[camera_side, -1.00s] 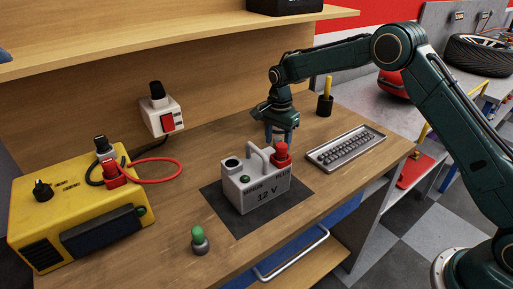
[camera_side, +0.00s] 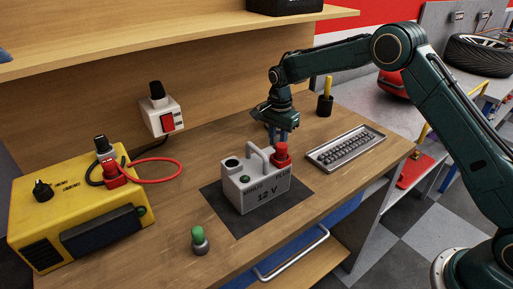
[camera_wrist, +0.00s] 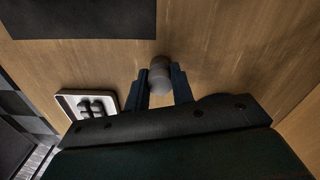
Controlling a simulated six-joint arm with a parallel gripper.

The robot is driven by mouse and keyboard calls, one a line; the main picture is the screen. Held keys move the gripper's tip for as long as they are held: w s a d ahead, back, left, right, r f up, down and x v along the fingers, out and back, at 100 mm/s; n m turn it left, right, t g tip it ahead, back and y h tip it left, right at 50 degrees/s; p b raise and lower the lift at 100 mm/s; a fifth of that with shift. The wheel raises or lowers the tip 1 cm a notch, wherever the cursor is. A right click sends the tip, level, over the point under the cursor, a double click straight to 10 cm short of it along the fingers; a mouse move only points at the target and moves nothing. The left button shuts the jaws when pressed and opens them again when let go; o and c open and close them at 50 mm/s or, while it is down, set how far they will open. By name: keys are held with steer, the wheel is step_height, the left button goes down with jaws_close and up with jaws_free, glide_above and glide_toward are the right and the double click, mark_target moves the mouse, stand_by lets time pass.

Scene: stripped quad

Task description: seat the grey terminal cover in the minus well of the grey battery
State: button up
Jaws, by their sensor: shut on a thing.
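The grey battery (camera_side: 262,190), marked 12 V, stands upright with a carry handle on top. Its left post (camera_side: 232,164) is a grey ring with a dark opening, on the minus side. A red cover (camera_side: 281,154) sits on its right post. My gripper (camera_side: 278,136) is behind the battery's right end in the side view, and its fingertips are partly hidden there. In the wrist view, its fingers (camera_wrist: 159,88) are shut on the grey terminal cover (camera_wrist: 159,72), a small rounded grey cylinder. The battery is out of the wrist view.
A dark mat (camera_side: 231,222) lies under the battery. A metal tray (camera_side: 345,148) of small parts lies to its right, with a dark cup (camera_side: 325,104) behind. A yellow unit (camera_side: 80,210) and a green-topped knob (camera_side: 200,240) are at left. Bare wood surrounds my gripper.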

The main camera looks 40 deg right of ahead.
step_height(320, 180, up, 20)
stand_by(0.8)
stand_by(0.5)
step_height(320, 180, up, 10)
steer(key=f, duration=0.1)
glide_above(232, 168)
steer(key=shift+r, duration=0.25)
steer(key=shift+f, duration=10.05)
steer(key=shift+f, duration=0.45)
